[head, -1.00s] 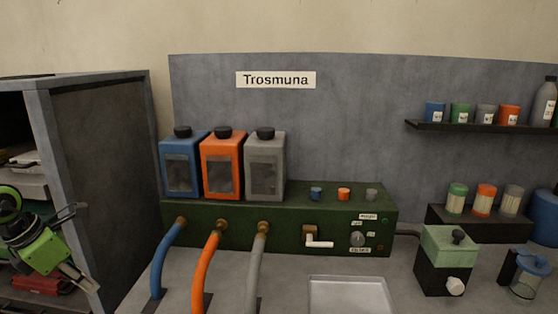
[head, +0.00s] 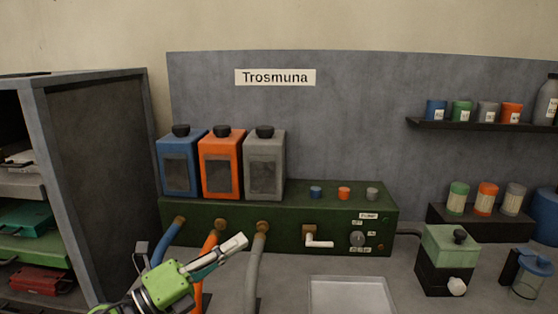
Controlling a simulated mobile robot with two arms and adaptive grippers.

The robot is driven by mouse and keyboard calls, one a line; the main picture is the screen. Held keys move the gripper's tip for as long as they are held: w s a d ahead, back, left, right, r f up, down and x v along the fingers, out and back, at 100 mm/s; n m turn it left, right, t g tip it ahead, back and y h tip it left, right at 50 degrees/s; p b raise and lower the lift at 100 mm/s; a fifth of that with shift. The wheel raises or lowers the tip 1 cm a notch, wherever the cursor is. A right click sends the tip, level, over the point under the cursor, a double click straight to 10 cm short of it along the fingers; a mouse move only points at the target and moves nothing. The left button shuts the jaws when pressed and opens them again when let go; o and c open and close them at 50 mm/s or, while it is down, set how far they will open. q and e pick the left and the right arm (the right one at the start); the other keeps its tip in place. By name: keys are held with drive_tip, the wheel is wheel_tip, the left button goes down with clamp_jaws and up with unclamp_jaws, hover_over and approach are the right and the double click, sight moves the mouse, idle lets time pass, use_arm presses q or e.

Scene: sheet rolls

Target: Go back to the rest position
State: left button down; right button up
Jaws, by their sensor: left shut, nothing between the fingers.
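My left gripper (head: 238,242) comes in from the lower left with its green body, its light fingertips pointing up and to the right. It is shut and empty. In the picture it overlaps the orange hose (head: 213,242) and partly hides the blue hose (head: 170,240). Its tips appear beside the grey hose (head: 257,262); I cannot tell whether they touch. My right gripper is not in view.
A dark green machine (head: 285,235) with blue, orange and grey tanks stands at the back. A grey cabinet (head: 95,170) with shelves is at the left. A shallow tray (head: 350,279), a small green-and-black box (head: 450,245) and a blue-lidded jar (head: 527,275) are at the right.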

use_arm(q)
drive_tip(key=s+a+f+n+t+y, duration=0.3)
drive_tip(key=a+f+n+y, duration=1.15)
drive_tip(key=n, duration=1.05)
drive_tip(key=s+d+f+n+g+y, duration=0.1)
drive_tip(key=s+f+n+g, duration=0.35)
drive_tip(key=s+f, duration=0.75)
drive_tip(key=s+d+f+n+g, duration=0.2)
drive_tip(key=s+f+g, duration=0.65)
drive_tip(key=s, duration=0.65)
drive_tip(key=s+f, duration=0.3)
drive_tip(key=f, duration=2.5)
drive_tip(key=s+a+f+g, duration=0.2)
drive_tip(key=s+a+f, duration=0.1)
drive_tip(key=s+f, duration=1.1)
drive_tip(key=shift+s+a+f, duration=0.15)
drive_tip(key=shift+s+f, duration=0.25)
drive_tip(key=shift+s, duration=0.8)
